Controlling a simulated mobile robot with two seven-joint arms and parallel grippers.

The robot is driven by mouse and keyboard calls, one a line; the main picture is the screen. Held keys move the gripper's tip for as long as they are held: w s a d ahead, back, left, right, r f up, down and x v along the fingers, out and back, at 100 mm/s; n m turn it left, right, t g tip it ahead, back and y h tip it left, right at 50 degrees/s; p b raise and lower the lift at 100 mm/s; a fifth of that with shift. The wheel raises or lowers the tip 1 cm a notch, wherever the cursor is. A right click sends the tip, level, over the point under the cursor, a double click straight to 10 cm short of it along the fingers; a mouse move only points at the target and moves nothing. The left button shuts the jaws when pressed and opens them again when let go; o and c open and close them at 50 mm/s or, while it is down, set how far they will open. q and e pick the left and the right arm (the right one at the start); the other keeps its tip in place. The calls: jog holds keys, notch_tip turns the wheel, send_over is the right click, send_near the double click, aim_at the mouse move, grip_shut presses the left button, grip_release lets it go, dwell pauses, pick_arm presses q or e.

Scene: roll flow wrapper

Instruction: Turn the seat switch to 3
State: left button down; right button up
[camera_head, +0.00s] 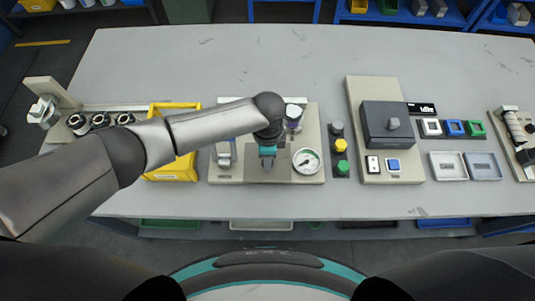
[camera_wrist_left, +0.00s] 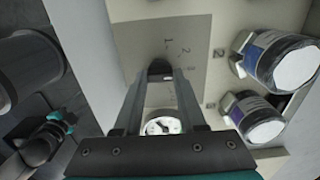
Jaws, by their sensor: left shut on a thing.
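The seat switch is a small dark knob (camera_wrist_left: 160,68) on a beige panel, showing in the left wrist view. The printed marks "1" and "2" are beside it, and a third mark is too unclear to read. Its pointer direction cannot be told. My left gripper (camera_wrist_left: 160,78) is shut on the knob, one finger on each side. In the head view my left gripper (camera_head: 267,163) points down over the beige panel (camera_head: 240,176) and hides the switch. My right gripper is not seen.
A round white gauge (camera_head: 306,160) is close on the right of my left gripper. Two labelled cylinders, one blue (camera_wrist_left: 278,60) and one purple (camera_wrist_left: 255,120), stand on the panel. A yellow bin (camera_head: 175,172) is to the left. The table's back is clear.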

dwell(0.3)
pick_arm(q)
jog(key=shift+c, duration=2.4)
grip_release()
notch_tip(320, 180, up, 15)
jog(key=p, duration=0.2)
jog(key=shift+r+p, duration=0.15)
jog(key=shift+p, duration=0.15)
